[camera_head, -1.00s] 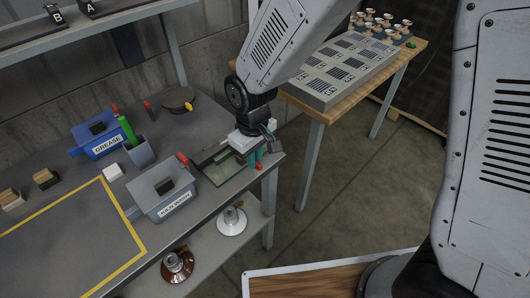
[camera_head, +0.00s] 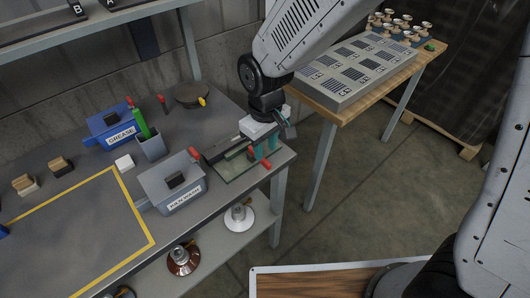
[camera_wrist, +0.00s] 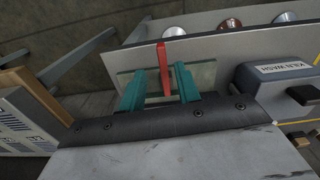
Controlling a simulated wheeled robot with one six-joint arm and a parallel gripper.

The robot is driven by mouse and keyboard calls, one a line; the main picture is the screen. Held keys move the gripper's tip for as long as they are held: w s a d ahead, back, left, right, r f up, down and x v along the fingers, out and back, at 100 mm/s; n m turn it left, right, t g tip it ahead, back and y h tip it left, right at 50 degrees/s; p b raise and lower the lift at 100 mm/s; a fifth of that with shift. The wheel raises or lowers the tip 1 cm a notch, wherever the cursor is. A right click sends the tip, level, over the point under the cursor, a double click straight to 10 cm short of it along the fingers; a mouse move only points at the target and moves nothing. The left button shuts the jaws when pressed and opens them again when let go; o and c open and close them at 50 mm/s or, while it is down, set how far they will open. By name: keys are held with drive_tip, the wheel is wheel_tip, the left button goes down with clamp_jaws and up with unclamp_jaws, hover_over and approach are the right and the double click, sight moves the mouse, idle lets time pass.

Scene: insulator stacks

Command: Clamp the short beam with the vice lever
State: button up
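My gripper (camera_wrist: 160,90) has two teal fingers standing apart over the right end of the workbench. The red vice lever (camera_wrist: 164,66) shows between them in the wrist view, with gaps on both sides. In the camera_head view my gripper (camera_head: 264,153) hangs over a pale greenish plate (camera_head: 232,174) at the bench corner. Red ends (camera_head: 266,164) show by its fingers. A dark bar (camera_head: 228,148) lies along the plate's back edge, partly hidden by my gripper. I cannot tell whether it is the short beam or part of the vice.
A grey-blue labelled bin (camera_head: 170,189) stands left of the plate. A blue GREASE box (camera_head: 108,130), a cup with a green-handled tool (camera_head: 150,147) and a dark round object (camera_head: 193,95) stand farther back. Insulators (camera_head: 239,217) sit on the lower shelf.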

sight(265, 159)
wheel_tip(265, 159, up, 4)
drive_tip(key=shift+r, duration=0.2)
idle(0.4)
drive_tip(key=shift+s+d, duration=0.2)
drive_tip(key=shift+s, duration=0.05)
drive_tip(key=s+d+r+m, duration=0.3)
drive_tip(key=s+d+r, duration=0.1)
drive_tip(key=d, duration=0.4)
drive_tip(key=s+d+r+m+t, duration=0.1)
drive_tip(key=s+d+r+m, duration=0.1)
drive_tip(key=s+d+r, duration=0.3)
drive_tip(key=s+d+r+m, duration=0.3)
drive_tip(key=s+d+r, duration=0.2)
drive_tip(key=s+d, duration=0.3)
drive_tip(key=d, duration=0.3)
drive_tip(key=shift+s+d+r+m, duration=0.2)
drive_tip(key=shift+s+d+m, duration=0.05)
drive_tip(key=shift+d+m, duration=0.05)
